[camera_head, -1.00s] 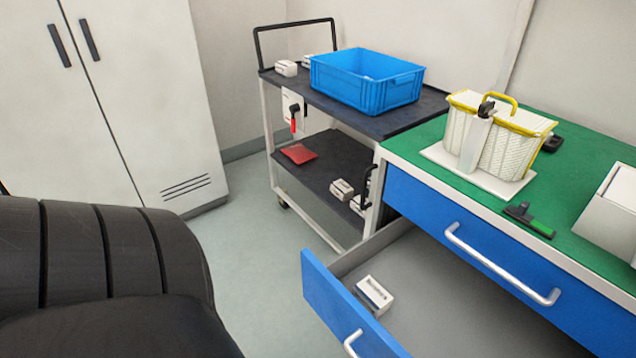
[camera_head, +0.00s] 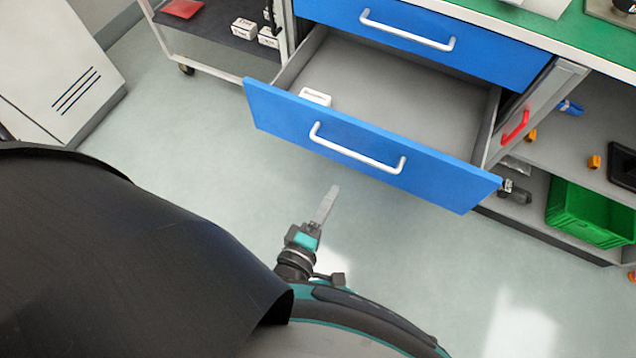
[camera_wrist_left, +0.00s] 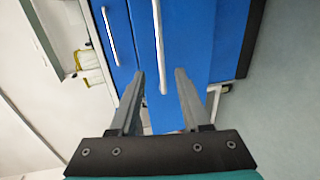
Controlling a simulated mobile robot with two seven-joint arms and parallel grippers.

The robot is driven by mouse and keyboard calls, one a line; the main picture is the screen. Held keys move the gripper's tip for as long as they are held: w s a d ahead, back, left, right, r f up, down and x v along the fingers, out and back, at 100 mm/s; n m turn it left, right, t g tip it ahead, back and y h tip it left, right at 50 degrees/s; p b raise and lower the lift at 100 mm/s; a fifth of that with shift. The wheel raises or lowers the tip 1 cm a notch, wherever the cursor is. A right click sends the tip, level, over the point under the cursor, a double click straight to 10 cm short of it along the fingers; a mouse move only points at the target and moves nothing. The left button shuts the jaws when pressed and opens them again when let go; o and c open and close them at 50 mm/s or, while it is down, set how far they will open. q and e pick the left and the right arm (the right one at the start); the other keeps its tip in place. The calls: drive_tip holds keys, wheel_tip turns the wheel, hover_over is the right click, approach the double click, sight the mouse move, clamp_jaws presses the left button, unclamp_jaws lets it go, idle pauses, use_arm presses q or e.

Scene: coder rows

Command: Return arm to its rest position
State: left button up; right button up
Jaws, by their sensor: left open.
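My left gripper (camera_head: 327,205) is in the lower middle of the head view, above the floor in front of the open blue drawer (camera_head: 355,146). The drawer front also shows beyond the fingers in the left wrist view (camera_wrist_left: 185,35). A small white box (camera_head: 315,96) lies in the drawer's left corner. A large black part of my own body covers the lower left of the head view. My right gripper is not in view.
The blue drawer sticks out over the floor, with a silver handle (camera_head: 357,150). At right is an open cabinet with a red handle (camera_head: 515,127) and a green crate (camera_head: 588,212). A trolley with white boxes (camera_head: 243,29) stands upper left. Floor left of the drawer is clear.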

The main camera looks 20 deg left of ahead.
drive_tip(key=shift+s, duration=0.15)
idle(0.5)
use_arm(q)
drive_tip(key=s+a+f+m+g+h, duration=0.1)
drive_tip(key=s+a+f+m+g, duration=0.15)
drive_tip(key=f+m, duration=0.4)
drive_tip(key=s+a+f+m+g, duration=0.1)
drive_tip(key=s+f+m+g, duration=0.25)
drive_tip(key=f, duration=0.55)
drive_tip(key=s+a+f+m+g+y+p, duration=0.1)
drive_tip(key=s+a+f+m+g+y, duration=0.1)
drive_tip(key=s+a+f+m+g, duration=0.5)
drive_tip(key=s+a+f+m, duration=0.2)
drive_tip(key=s+a, duration=0.1)
drive_tip(key=s, duration=0.2)
drive_tip(key=shift+s+a+f+m, duration=0.2)
drive_tip(key=shift+s+a+m, duration=0.1)
drive_tip(key=shift+a+m, duration=0.1)
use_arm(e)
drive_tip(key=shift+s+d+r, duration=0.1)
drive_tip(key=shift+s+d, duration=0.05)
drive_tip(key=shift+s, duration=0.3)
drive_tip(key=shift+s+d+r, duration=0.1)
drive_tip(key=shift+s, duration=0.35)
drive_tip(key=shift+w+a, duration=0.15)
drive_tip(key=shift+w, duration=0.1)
